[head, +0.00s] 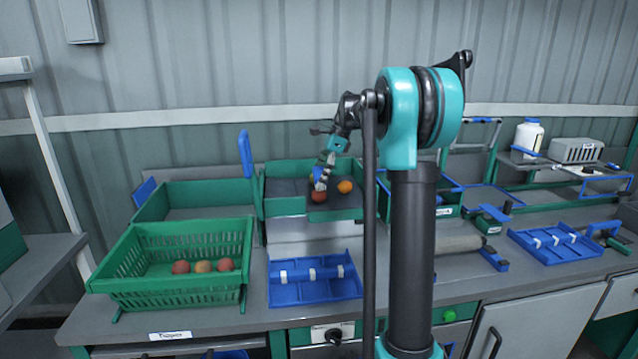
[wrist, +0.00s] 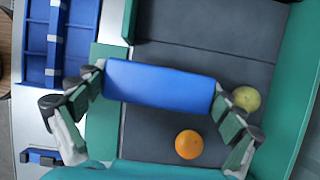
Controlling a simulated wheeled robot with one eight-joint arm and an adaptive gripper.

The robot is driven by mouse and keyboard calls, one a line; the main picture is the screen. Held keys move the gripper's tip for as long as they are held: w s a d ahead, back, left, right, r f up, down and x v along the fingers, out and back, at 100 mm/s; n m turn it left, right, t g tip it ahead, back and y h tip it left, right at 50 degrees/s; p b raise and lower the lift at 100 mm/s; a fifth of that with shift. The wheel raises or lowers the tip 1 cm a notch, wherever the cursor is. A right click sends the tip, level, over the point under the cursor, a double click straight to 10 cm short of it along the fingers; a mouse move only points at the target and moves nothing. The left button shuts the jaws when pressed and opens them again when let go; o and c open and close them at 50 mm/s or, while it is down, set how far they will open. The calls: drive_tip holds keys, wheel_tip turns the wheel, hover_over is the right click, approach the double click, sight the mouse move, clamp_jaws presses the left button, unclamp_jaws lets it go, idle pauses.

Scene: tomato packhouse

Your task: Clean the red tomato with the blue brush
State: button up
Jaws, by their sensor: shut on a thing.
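My gripper (head: 325,168) is shut on the blue brush (wrist: 160,86), whose blue block spans between the two fingers in the wrist view. In the head view the brush (head: 319,173) is over the green-walled bin with a dark floor (head: 286,187). The red tomato (head: 319,197) lies in that bin just below the brush; I cannot tell whether they touch. The red tomato is not visible in the wrist view, where the brush blocks part of the bin floor. An orange tomato (head: 345,186) lies to the right, also in the wrist view (wrist: 189,144).
A yellow-green fruit (wrist: 246,98) lies in the bin near one finger. A green basket (head: 180,287) with several tomatoes stands front left. A blue divided tray (head: 315,293) lies in front of the bin, another (head: 556,245) at right. A green bin (head: 190,204) adjoins on the left.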

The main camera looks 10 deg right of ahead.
sight(317, 172)
drive_tip(key=shift+r, duration=1.7)
drive_tip(key=shift+f, duration=0.15)
drive_tip(key=shift+w+d+f, duration=0.1)
drive_tip(key=shift+w+f, duration=0.25)
drive_tip(key=shift+f, duration=0.45)
drive_tip(key=shift+w+a+f, duration=0.1)
drive_tip(key=shift+w+f, duration=0.2)
drive_tip(key=shift+f, duration=0.55)
drive_tip(key=shift+w+d+f, duration=0.1)
drive_tip(key=shift+w+f, duration=0.25)
drive_tip(key=shift+f, duration=0.55)
drive_tip(key=shift+f, duration=0.35)
drive_tip(key=shift+s, duration=0.15)
drive_tip(key=shift+s, duration=0.95)
drive_tip(key=shift+w, duration=0.2)
